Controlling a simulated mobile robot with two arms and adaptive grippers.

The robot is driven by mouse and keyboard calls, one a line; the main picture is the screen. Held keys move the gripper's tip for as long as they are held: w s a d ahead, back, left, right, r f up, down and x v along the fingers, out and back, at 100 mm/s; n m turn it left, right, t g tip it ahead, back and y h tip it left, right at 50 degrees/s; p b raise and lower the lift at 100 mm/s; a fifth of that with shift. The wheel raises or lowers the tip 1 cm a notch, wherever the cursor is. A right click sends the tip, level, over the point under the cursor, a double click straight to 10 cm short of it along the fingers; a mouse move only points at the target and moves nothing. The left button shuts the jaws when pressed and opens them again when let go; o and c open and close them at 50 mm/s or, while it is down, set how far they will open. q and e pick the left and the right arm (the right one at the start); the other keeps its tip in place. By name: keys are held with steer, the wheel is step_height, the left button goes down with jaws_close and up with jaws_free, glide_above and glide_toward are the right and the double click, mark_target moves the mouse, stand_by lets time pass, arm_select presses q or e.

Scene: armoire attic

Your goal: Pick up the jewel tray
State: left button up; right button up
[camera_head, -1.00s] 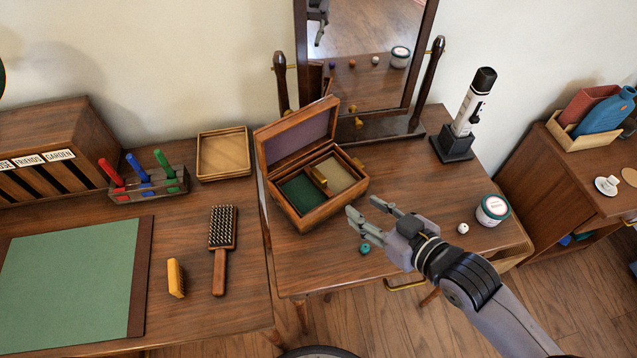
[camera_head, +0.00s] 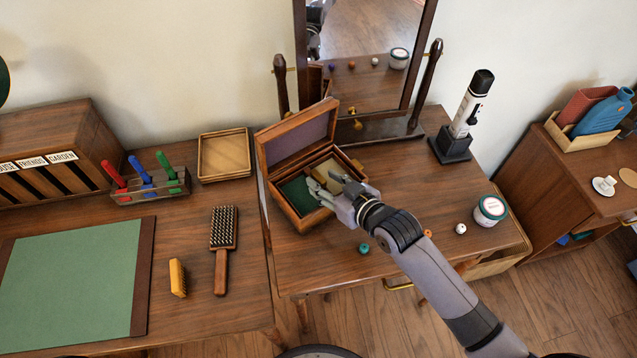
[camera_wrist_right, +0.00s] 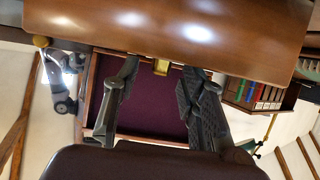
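The jewel tray seems to be the insert in the open wooden jewellery box (camera_head: 311,227). It shows a green-lined part (camera_head: 296,190) and a beige-lined part (camera_head: 330,172), partly hidden by my gripper. My right gripper (camera_head: 322,187) is over the box's front right side, with its fingers over the opening. Its fingers are apart in the right wrist view (camera_wrist_right: 160,85), with purple lining (camera_wrist_right: 150,110) behind them and a small yellow piece (camera_wrist_right: 161,67) between them. I see nothing held, and cannot tell whether the fingers touch the tray. My left gripper is not in view.
A mirror stand (camera_head: 375,128) stands behind the box. A clipper-like device (camera_head: 467,105) stands at the back right. A round jar (camera_head: 490,209), a white bead (camera_head: 460,228) and a teal bead (camera_head: 364,248) lie towards the front. A shallow wooden tray (camera_head: 223,153) is left of the box.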

mark_target(322, 180)
steer(key=x, duration=0.3)
steer(key=shift+w+a+f, duration=0.1)
steer(key=shift+w+a, duration=0.05)
steer(key=shift+w, duration=0.05)
steer(key=shift+c, duration=0.5)
jaws_close()
